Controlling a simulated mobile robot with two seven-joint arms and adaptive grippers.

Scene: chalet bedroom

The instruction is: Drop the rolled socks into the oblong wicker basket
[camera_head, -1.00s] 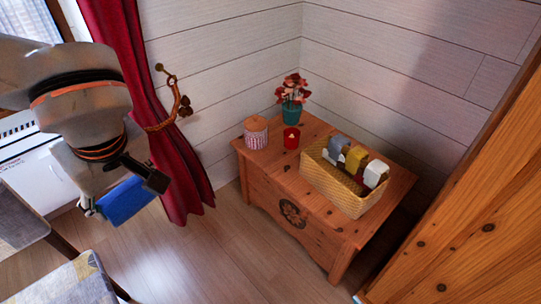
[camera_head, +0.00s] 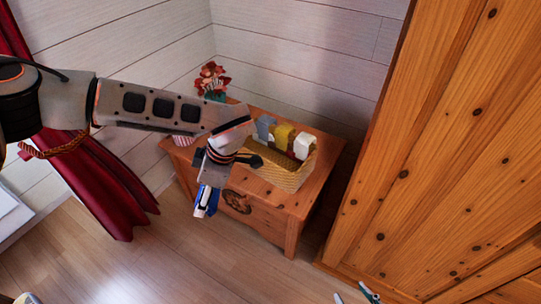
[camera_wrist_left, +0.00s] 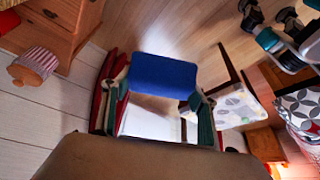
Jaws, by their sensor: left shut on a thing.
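The oblong wicker basket (camera_head: 287,181) stands on the wooden chest and holds grey-blue, yellow and white bundles in a row. My left gripper (camera_head: 208,196) is shut on a blue bundle, taken to be the rolled socks (camera_head: 213,203). In the head view it hangs left of and below the basket, over the chest's front. The left wrist view shows the blue socks (camera_wrist_left: 163,75) between the two fingers. My right gripper (camera_head: 354,295) shows only its fingertips at the bottom edge, apart with nothing seen between them.
The wooden chest (camera_head: 318,185) also bears a potted red flower (camera_head: 212,78) and a striped jar (camera_wrist_left: 34,65), partly hidden by my left arm in the head view. A wooden wardrobe (camera_head: 440,130) stands at right. A red curtain (camera_head: 100,185) hangs at left. The floor in front is clear.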

